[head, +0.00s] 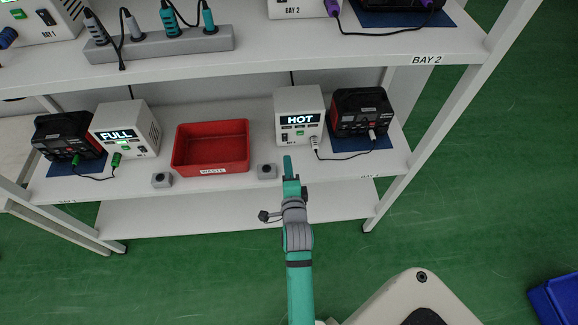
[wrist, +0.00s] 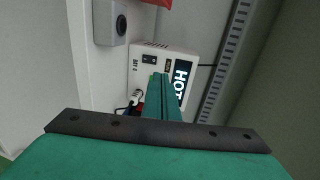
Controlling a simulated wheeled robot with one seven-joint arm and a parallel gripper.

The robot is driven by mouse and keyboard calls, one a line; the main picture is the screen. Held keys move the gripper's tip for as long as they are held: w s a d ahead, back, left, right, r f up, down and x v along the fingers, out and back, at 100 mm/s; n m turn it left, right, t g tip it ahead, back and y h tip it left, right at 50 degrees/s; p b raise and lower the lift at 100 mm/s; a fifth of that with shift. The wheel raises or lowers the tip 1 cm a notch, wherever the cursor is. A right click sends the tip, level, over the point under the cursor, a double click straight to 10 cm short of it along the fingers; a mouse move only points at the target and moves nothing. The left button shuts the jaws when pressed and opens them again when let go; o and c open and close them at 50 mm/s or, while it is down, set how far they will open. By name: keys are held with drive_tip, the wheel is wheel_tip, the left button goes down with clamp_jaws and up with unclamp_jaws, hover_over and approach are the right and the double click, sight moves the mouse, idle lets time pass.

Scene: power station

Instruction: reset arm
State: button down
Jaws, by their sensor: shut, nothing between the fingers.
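My gripper (head: 288,168) is at the end of my teal arm, in front of the middle shelf in the head view. Its fingers are together and empty. In the wrist view the gripper (wrist: 158,80) points toward a white charger unit whose screen reads HOT. That HOT unit (head: 299,112) stands on the middle shelf just beyond my fingertips in the head view, and it also shows in the wrist view (wrist: 150,60). I cannot tell exactly how far the fingertips are from it.
A grey button box (head: 267,171) sits left of my fingertips, another (head: 162,180) farther left. A red bin (head: 211,147), a FULL unit (head: 126,130) and black batteries (head: 362,111) share the shelf. The upper shelf (head: 350,48) overhangs. A blue crate (head: 557,300) stands on the floor.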

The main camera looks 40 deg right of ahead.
drive_tip(key=shift+s+a+r, duration=0.25)
drive_tip(key=shift+s, duration=0.1)
